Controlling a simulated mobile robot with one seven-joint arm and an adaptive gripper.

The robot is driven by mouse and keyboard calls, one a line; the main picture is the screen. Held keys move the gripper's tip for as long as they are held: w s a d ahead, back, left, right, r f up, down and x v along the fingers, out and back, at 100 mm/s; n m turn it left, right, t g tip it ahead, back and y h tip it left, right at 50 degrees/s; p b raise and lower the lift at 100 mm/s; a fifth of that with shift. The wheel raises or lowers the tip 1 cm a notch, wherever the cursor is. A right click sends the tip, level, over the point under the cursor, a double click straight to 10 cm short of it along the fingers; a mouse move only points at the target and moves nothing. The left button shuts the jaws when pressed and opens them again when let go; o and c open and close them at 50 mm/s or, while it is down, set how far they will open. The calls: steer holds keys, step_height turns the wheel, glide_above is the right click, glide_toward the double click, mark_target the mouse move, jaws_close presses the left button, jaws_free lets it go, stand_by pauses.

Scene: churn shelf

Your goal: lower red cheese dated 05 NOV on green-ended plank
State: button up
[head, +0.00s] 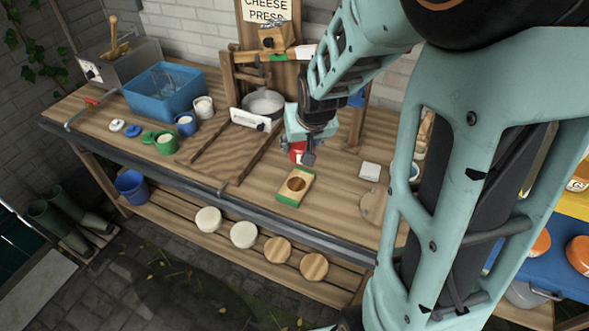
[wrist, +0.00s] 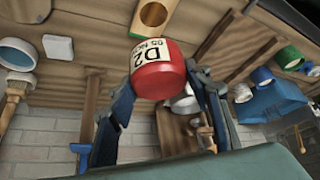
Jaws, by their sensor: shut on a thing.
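The red cheese (wrist: 158,72) is between the fingers of my gripper (wrist: 160,95) in the wrist view. Its white label reads "D2" and "05 N…", the rest cut off by the curve. In the head view my gripper (head: 303,150) holds the red cheese (head: 297,150) over the bench, mostly hidden behind the fingers. The green-ended plank (head: 296,187) lies on the bench just in front of the gripper, with a round hollow in its middle and green end strips. It also shows in the wrist view (wrist: 151,13). The cheese is apart from the plank.
A ridged wooden draining board (head: 228,150) lies left of the plank. A white block (head: 370,171) and a round wooden board (head: 374,205) lie to the right. The cheese press (head: 262,70) stands behind. Bare bench surrounds the plank.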

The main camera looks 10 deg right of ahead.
steer(key=b, duration=1.6)
glide_toward(294, 177)
steer(key=shift+w+f+n, duration=0.15)
steer(key=shift+w+f, duration=0.1)
steer(key=shift+w, duration=0.3)
steer(key=shift+w+f+n, duration=0.15)
steer(key=shift+w+f, duration=0.15)
steer(key=shift+w, duration=0.2)
steer(key=shift+f+b, duration=0.35)
steer(key=shift+f, duration=0.45)
steer(key=shift+f+b, duration=0.6)
steer(key=o, duration=1.4)
steer(key=shift+c, duration=0.2)
steer(key=shift+r, duration=0.1)
